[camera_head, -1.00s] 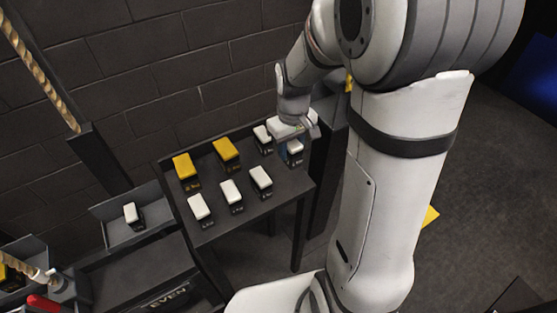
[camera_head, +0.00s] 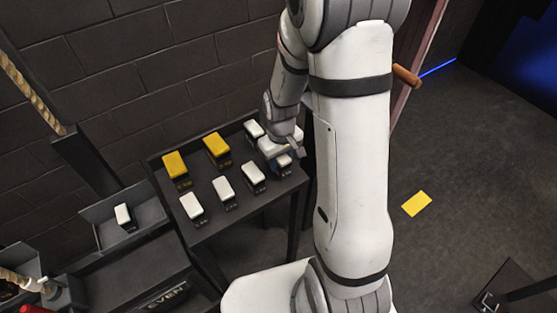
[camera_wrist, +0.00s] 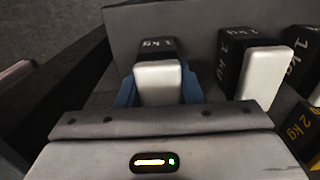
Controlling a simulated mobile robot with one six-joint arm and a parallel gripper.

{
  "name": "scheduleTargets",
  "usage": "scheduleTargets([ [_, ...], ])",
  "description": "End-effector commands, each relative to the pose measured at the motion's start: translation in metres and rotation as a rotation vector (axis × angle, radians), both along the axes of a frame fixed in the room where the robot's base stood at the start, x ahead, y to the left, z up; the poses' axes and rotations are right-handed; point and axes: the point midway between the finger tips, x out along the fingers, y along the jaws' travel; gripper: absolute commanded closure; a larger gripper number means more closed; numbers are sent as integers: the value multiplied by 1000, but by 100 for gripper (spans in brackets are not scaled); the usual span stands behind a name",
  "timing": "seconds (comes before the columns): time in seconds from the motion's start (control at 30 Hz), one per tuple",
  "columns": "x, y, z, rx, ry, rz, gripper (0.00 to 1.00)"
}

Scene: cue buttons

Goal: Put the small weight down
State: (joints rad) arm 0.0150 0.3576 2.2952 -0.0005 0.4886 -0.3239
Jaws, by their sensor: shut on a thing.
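In the head view the held weight (camera_head: 284,161) is at the right end of the dark table (camera_head: 240,205), under my gripper (camera_head: 281,156). It looks upright and close to the table top. I cannot tell whether its base touches, as the gripper hides part of it.
Several white-topped weights (camera_head: 253,172) and two yellow ones (camera_head: 216,145) stand on the table to the left. A tray (camera_head: 150,214) at the left holds another white-topped weight (camera_head: 123,213).

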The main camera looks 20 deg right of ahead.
Motion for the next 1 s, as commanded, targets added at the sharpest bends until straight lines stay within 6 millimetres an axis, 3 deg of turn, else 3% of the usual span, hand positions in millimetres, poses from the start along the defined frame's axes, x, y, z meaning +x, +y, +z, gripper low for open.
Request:
scheduleTargets([
  [0.4, 1, 0, -5, 0, -3, 1, 100],
  [0.43, 0, 1, -5, 0, -1, 1, 66],
  [0.7, 0, 1, -4, 0, 0, 2, 46],
  [1.0, 0, 1, 1, 0, -1, 2, 46],
])
